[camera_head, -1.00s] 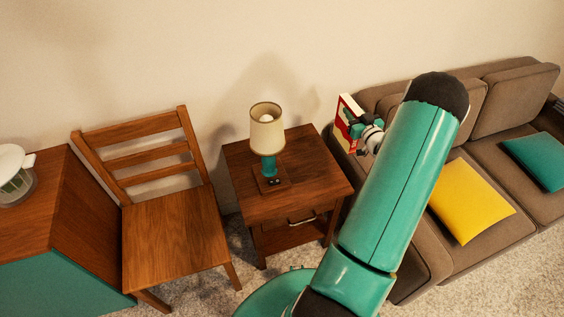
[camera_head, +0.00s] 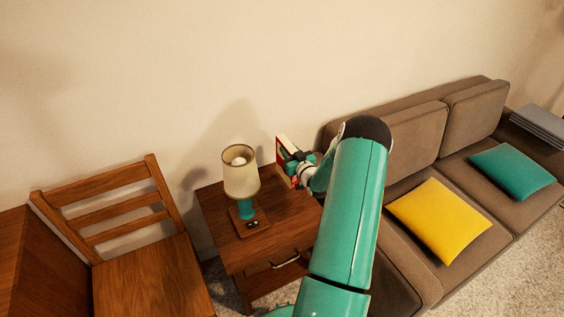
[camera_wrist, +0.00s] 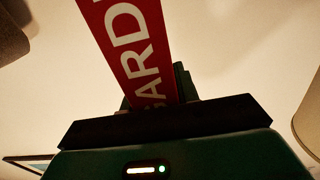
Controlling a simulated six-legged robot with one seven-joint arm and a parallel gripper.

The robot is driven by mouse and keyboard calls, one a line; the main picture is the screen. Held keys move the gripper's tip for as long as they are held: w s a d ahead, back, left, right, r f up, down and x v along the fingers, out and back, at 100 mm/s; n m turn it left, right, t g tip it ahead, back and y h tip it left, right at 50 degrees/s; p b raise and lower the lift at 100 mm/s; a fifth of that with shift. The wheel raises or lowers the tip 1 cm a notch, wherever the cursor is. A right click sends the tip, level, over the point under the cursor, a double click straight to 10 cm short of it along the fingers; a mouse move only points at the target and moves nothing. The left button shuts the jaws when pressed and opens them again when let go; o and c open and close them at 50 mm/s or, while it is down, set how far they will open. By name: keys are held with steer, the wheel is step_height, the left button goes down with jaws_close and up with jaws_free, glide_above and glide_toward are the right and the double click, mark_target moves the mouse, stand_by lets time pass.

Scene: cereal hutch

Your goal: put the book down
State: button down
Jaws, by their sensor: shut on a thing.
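A red book (camera_head: 284,162) with pale page edges is held upright at the back right of the wooden side table (camera_head: 221,206). My gripper (camera_head: 297,168) is shut on it. In the wrist view the book's red spine (camera_wrist: 135,45) with white letters rises from between the jaws (camera_wrist: 160,103). Whether the book's lower edge touches the tabletop is hidden by my gripper and arm.
A lamp (camera_head: 241,175) with a cream shade and teal base stands on the table, left of the book. A wooden chair (camera_head: 140,275) is at the left. A brown sofa (camera_head: 415,140) with yellow (camera_head: 440,220) and teal (camera_head: 512,171) cushions is at the right.

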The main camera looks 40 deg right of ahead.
step_height(320, 180, down, 6)
steer(key=w+a, duration=0.1)
steer(key=w, duration=0.1)
steer(key=shift+w, duration=0.2)
steer(key=shift+f, duration=0.1)
steer(key=c, duration=1)
jaws_free()
steer(key=shift+f, duration=0.1)
steer(key=shift+c, duration=0.2)
steer(key=v, duration=1.2)
steer(key=shift+a, duration=0.1)
